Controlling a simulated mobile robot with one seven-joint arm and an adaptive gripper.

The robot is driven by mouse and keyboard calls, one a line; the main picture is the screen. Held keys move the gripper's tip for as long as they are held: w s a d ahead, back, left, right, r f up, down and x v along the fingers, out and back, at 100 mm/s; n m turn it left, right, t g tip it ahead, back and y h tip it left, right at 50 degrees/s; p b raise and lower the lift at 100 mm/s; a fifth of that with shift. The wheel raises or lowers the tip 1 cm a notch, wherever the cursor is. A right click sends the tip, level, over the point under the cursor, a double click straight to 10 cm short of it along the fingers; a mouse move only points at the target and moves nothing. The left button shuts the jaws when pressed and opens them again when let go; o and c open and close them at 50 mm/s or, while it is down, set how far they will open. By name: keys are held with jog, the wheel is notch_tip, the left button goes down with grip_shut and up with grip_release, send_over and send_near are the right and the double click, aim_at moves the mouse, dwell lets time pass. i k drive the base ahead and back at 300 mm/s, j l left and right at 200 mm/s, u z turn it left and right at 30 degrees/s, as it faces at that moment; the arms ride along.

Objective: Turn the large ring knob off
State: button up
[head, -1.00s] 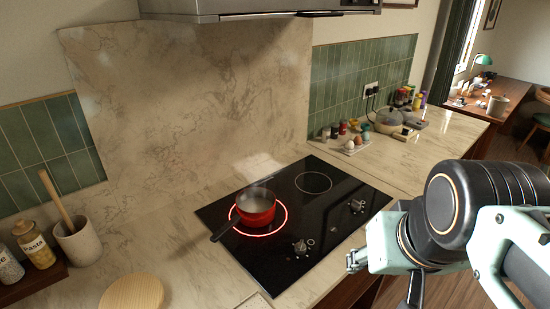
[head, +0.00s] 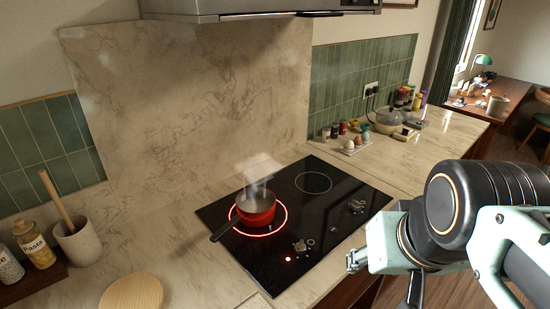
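A black glass hob (head: 335,225) is set in the counter. Its large ring (head: 284,222) glows red under a red saucepan (head: 256,208) with steam rising. One knob (head: 300,246) is near the hob's front left, beside a small lit red dot (head: 288,258). Another knob (head: 356,206) is farther right. The knobs are small here, and their marks cannot be read. My gripper (head: 353,262) is in front of the hob, to the right of and below the front-left knob in the picture, apparently touching nothing. Its fingertips are small and seen side-on, so their opening is unclear.
A smaller unlit ring (head: 313,182) is at the back of the hob. The pan's dark handle (head: 226,229) points to the front left. A round wooden board (head: 132,293) and a utensil crock (head: 78,242) stand left. Eggs and jars are at the back right.

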aim_at(300, 249)
jog(key=u, duration=0.4)
jog(key=k+l+u, duration=0.1)
jog(key=i+l+u, duration=0.35)
jog(key=l, duration=0.85)
jog(key=j, duration=0.6)
jog(key=u, duration=0.05)
